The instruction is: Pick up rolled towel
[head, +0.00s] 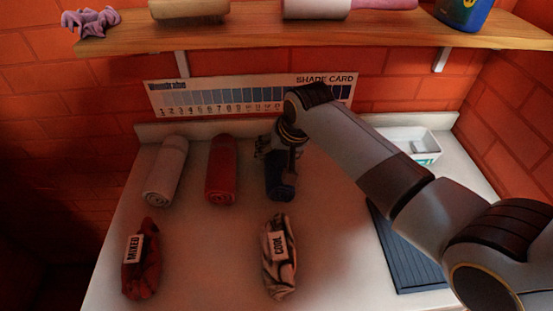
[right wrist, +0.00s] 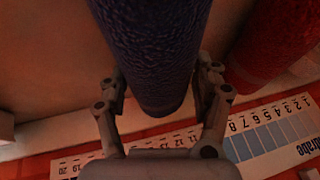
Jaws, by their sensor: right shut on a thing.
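Three rolled towels lie in a row on the pale counter: a pinkish-grey one (head: 167,172), a red one (head: 221,170) and a dark blue one (head: 281,190). My right gripper (head: 279,160) comes down over the blue towel and is shut on it. In the right wrist view, the blue towel (right wrist: 155,45) runs between the two fingers of the gripper (right wrist: 162,90), with the red towel (right wrist: 270,45) beside it. My gripper hides the far part of the blue towel in the head view. I cannot tell whether it is clear of the counter. My left gripper is out of view.
Two wrapped bundles, labelled MIXED (head: 140,275) and COOL (head: 277,270), lie in front. A shade card (head: 250,95) is behind, under a wooden shelf (head: 300,37). A white bin (head: 415,147) and a dark ribbed mat (head: 405,255) are right.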

